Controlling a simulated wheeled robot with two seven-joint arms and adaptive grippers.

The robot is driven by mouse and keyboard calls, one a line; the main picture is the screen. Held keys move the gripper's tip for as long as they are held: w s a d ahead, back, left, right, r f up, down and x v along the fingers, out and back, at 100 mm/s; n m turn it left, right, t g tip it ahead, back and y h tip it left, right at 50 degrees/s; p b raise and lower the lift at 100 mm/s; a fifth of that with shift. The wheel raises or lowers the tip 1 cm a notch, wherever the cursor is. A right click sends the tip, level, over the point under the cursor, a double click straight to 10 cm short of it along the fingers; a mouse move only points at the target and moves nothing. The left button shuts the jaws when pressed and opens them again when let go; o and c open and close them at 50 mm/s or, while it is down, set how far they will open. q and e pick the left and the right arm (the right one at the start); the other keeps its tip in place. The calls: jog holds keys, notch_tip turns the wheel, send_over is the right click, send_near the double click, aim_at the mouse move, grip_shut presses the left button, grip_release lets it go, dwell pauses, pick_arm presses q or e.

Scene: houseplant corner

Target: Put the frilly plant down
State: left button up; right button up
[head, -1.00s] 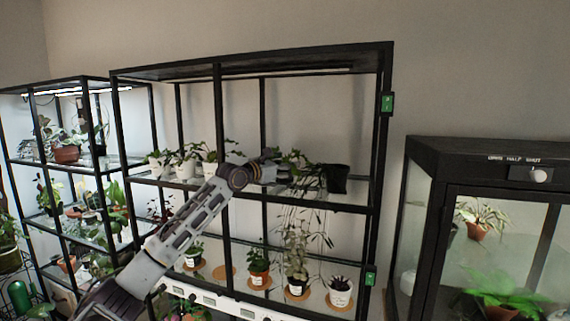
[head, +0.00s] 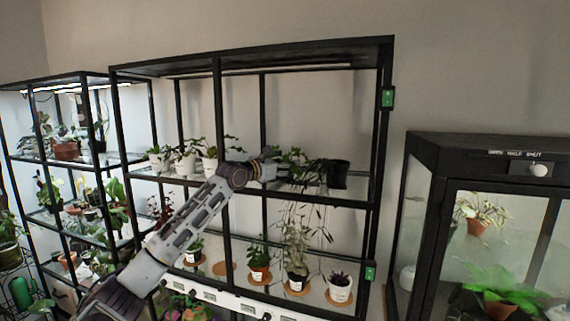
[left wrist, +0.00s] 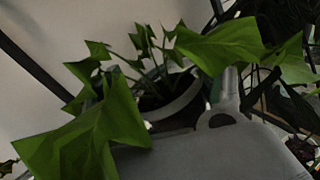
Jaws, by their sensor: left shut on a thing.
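My left gripper (head: 270,168) is at the upper shelf of the middle rack, shut on the pot of the frilly plant (head: 292,157). In the left wrist view the plant's broad, pointed, lobed green leaves (left wrist: 85,140) spread over the pale pot rim (left wrist: 180,99), with a finger (left wrist: 228,98) against its right side. In the head view the gripper and leaves hide the pot. I cannot tell whether its base touches the shelf (head: 357,200). My right gripper is not in view.
A black pot (head: 338,174) stands close on the right, with thin trailing stems beside it. White-potted plants (head: 185,162) stand left of the rack's upright. Below, potted plants stand on cork mats, and one mat (head: 224,269) is bare. A glass cabinet (head: 420,185) is at the right.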

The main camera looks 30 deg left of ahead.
pick_arm(q)
jog(key=o, duration=1.2)
jog(key=shift+c, duration=0.2)
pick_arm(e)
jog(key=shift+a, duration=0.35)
pick_arm(q)
jog(key=shift+s+a+f+b, duration=0.1)
jog(key=shift+s+b, duration=0.2)
jog(key=shift+s, duration=0.05)
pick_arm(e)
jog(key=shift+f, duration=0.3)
pick_arm(q)
jog(key=shift+s+a+b, duration=0.1)
jog(key=shift+s+b, duration=0.55)
jog(key=shift+s, duration=0.25)
jog(key=shift+s+a+b, duration=0.25)
jog(key=shift+s+b, duration=0.8)
jog(key=shift+s, duration=0.25)
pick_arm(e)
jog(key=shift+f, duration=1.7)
pick_arm(q)
jog(key=shift+s, duration=0.1)
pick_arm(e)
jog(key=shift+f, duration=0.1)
pick_arm(q)
jog(key=shift+s, duration=0.1)
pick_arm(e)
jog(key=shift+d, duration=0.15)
